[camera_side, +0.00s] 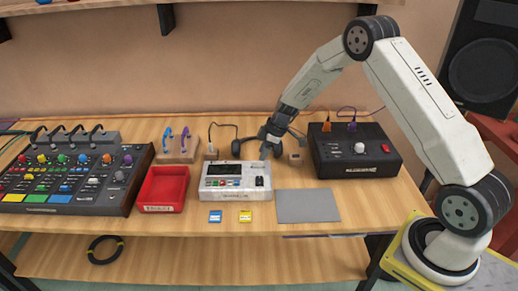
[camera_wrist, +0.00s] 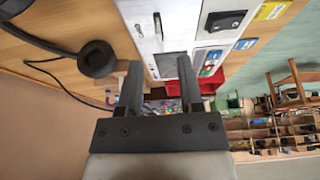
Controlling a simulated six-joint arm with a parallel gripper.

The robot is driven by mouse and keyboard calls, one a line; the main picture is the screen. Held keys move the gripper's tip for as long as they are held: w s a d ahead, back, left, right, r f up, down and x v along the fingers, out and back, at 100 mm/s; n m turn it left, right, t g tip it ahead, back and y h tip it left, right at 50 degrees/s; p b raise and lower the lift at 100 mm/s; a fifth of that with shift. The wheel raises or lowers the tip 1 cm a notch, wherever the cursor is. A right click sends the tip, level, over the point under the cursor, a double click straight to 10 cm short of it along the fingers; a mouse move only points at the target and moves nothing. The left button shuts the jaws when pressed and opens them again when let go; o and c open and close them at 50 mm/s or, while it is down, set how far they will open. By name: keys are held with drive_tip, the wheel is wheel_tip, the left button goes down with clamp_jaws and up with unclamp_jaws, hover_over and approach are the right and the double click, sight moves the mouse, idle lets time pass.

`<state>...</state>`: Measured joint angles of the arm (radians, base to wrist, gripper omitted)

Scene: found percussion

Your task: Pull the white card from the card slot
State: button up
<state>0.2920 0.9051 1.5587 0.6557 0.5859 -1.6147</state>
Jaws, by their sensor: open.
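A white device (camera_side: 234,196) with a small screen and buttons stands mid-table in the side view; it also shows in the wrist view (camera_wrist: 196,18). My gripper (camera_side: 266,147) is at its back right corner, pointing down. In the wrist view my gripper (camera_wrist: 158,62) is open, with the two dark fingers apart and part of the white device's top between and beyond them. I cannot clearly pick out the white card or its slot; a pale sliver by the fingertips in the side view is too small to name.
A red tray (camera_side: 163,205) is left of the device. A blue card (camera_side: 215,216) and a yellow card (camera_side: 245,216) lie in front. A grey mat (camera_side: 307,205) lies to the right. A black box (camera_side: 354,150) and headphones (camera_side: 236,149) stand near my gripper.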

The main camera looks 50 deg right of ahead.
drive_tip(key=shift+x, duration=2.15)
clamp_jaws()
drive_tip(key=shift+r, duration=1.75)
drive_tip(key=shift+r, duration=1.35)
